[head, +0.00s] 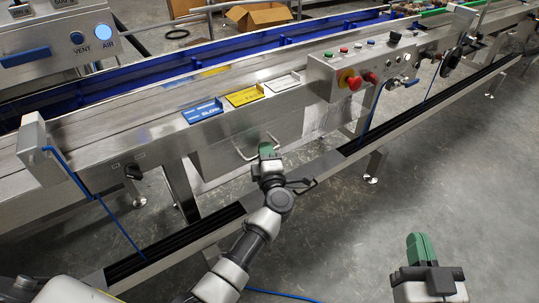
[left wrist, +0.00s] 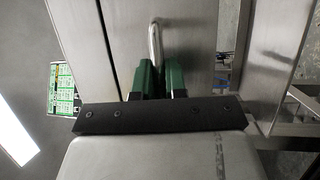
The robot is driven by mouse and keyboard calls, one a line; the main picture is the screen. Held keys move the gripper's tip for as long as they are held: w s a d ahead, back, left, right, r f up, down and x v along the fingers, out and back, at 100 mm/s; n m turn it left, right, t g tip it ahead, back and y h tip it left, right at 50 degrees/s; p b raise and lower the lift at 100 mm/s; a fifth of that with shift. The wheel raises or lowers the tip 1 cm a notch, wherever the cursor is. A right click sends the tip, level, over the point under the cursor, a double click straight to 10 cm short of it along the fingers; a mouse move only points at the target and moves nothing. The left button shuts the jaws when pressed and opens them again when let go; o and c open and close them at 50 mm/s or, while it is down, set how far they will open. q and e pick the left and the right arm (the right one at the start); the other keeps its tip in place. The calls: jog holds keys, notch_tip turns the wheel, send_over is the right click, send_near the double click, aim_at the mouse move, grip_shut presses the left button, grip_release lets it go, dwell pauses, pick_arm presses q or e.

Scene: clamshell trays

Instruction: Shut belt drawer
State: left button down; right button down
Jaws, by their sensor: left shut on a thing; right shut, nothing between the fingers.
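The belt drawer shows in the head view as a steel front panel (head: 225,150) below the conveyor edge. Its bent-wire handle (head: 241,155) sticks out from it. My left gripper (head: 267,149) has green fingers shut on this handle. In the left wrist view the bright handle (left wrist: 155,42) rises between the green fingers (left wrist: 160,78), in front of steel panels. How far the drawer stands out is hard to tell. My right gripper (head: 420,248) is shut and empty at the lower right of the head view, over the floor and away from the drawer.
Above the drawer lie blue (head: 203,111), yellow (head: 244,96) and white (head: 284,83) labelled plates. A control box (head: 365,65) with red buttons stands to their right. A steel rail with black strips (head: 200,228) runs low in front. Grey floor (head: 345,220) is clear at right.

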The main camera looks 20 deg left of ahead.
pick_arm(q)
jog(key=c, duration=1.3)
grip_release()
jog(key=shift+w+a, duration=0.1)
jog(key=shift+a, duration=0.05)
jog(key=shift+o, duration=0.6)
jog(key=shift+r, duration=0.1)
jog(key=shift+f, duration=0.2)
